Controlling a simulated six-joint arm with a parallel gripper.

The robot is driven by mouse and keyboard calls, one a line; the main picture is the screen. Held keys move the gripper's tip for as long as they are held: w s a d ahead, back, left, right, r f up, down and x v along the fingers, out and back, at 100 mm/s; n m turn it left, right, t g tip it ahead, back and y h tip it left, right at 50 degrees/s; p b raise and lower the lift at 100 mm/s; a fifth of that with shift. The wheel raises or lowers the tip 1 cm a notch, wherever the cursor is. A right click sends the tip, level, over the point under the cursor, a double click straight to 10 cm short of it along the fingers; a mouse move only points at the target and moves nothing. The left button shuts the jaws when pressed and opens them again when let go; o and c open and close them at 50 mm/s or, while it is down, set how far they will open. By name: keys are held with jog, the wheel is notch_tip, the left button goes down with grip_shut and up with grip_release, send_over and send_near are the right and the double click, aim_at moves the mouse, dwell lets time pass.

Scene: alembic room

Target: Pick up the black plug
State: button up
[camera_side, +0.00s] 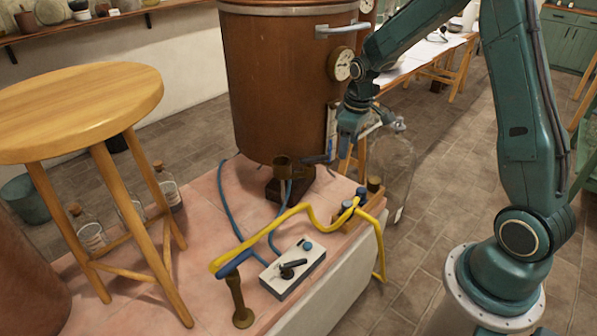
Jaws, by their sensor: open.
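A small black piece (291,268), which looks like the black plug, lies on top of a pale grey box (308,265) on the pink tiled platform. Its exact shape is too small to make out. My gripper (338,148) is open and points down beside the copper vessel, behind and above the grey box. It is well apart from the black piece. Its fingers are small and partly lost against the vessel and the things behind.
A large copper vessel (280,90) stands behind the box. A yellow hose (290,215) crosses the platform on a brass stand (239,300). Blue tubes (228,205) run nearby. A wooden stool (80,105) stands at left, and a clear glass vessel (393,170) is right of my gripper.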

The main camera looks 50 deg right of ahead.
jog(key=g, duration=0.1)
send_over(348, 203)
notch_tip(348, 203, down, 14)
jog(key=shift+s+n, duration=0.15)
jog(key=shift+n, duration=0.25)
jog(key=shift+f, duration=0.15)
notch_tip(348, 203, down, 7)
jog(key=shift+r, duration=0.2)
jog(key=shift+f, duration=0.9)
jog(key=shift+f, duration=2.55)
